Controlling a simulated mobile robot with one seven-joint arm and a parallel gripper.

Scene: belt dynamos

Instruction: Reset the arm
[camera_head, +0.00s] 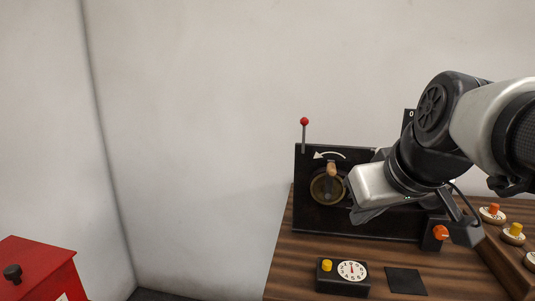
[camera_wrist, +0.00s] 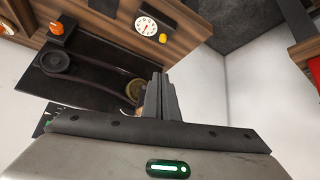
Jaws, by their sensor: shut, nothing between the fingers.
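My gripper (camera_wrist: 161,97) is shut and empty in the wrist view, its dark fingers pressed together. In the head view its pale body (camera_head: 372,190) is in front of the black belt dynamo panel (camera_head: 312,217), just right of the brass crank wheel (camera_head: 319,188) with a wooden handle (camera_head: 331,169). My arm comes in from the right edge and hides part of the panel. The fingertips are mostly hidden in the head view, and I cannot tell whether they touch the wheel. The wheel (camera_wrist: 132,92) shows beside the fingers in the wrist view.
A black box with a dial (camera_head: 352,271) and yellow knob sits at the table's front, beside a black square (camera_head: 406,281). An orange knob (camera_head: 440,232) and several knobs on round dials are at right. A red box (camera_head: 38,262) stands lower left. Space between is clear.

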